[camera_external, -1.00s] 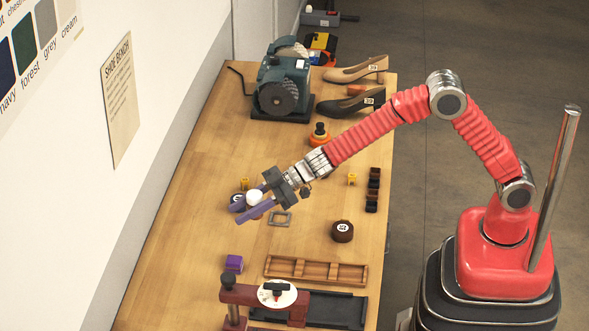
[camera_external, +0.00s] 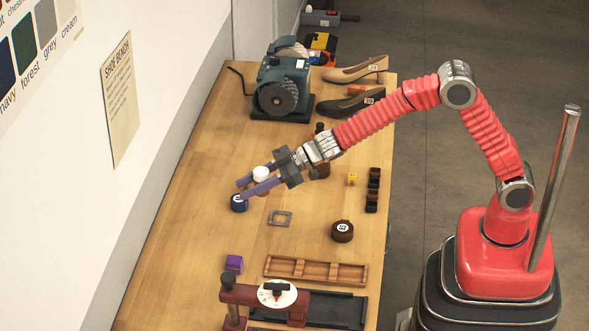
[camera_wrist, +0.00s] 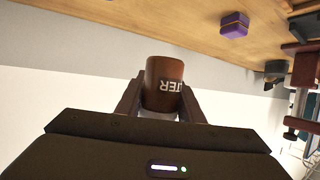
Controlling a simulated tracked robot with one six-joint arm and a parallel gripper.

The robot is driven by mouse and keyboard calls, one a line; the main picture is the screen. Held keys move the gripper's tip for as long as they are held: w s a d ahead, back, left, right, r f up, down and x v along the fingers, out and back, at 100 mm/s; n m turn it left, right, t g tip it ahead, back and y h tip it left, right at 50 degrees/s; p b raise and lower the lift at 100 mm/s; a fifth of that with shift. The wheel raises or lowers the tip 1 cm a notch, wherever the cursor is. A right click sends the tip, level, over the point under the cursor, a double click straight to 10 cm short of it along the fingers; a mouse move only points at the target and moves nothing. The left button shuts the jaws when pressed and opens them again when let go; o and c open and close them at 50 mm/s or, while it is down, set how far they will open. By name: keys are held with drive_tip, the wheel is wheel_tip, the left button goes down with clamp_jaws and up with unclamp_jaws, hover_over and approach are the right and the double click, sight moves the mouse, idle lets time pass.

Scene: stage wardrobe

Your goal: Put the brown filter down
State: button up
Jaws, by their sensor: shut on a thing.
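The brown filter, lettered "TER" in the wrist view (camera_wrist: 164,82), is between the two fingers of my gripper (camera_wrist: 157,100). In the external view my gripper (camera_external: 258,186) is shut on it; the filter's white end (camera_external: 262,173) sticks up between the purple-grey fingers, which hide most of its brown body. The gripper is over the left part of the wooden bench (camera_external: 190,215). I cannot tell how high the filter is above the bench.
A navy round tin (camera_external: 239,204) stands close below the fingers. A grey square frame (camera_external: 281,218), a brown round tin (camera_external: 342,232) and a purple box (camera_external: 234,263) lie nearer. A grinder (camera_external: 283,85) stands at the back. The bench's left middle is clear.

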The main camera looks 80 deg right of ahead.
drive_tip(key=s+d+m+h, duration=0.3)
drive_tip(key=s+d+h, duration=0.1)
drive_tip(key=d, duration=0.6)
drive_tip(key=m+t+h, duration=0.1)
drive_tip(key=m+h, duration=0.1)
hover_over(290, 199)
wheel_tip(290, 199, down, 3)
drive_tip(key=shift+f, duration=3.15)
drive_tip(key=shift+f, duration=1.9)
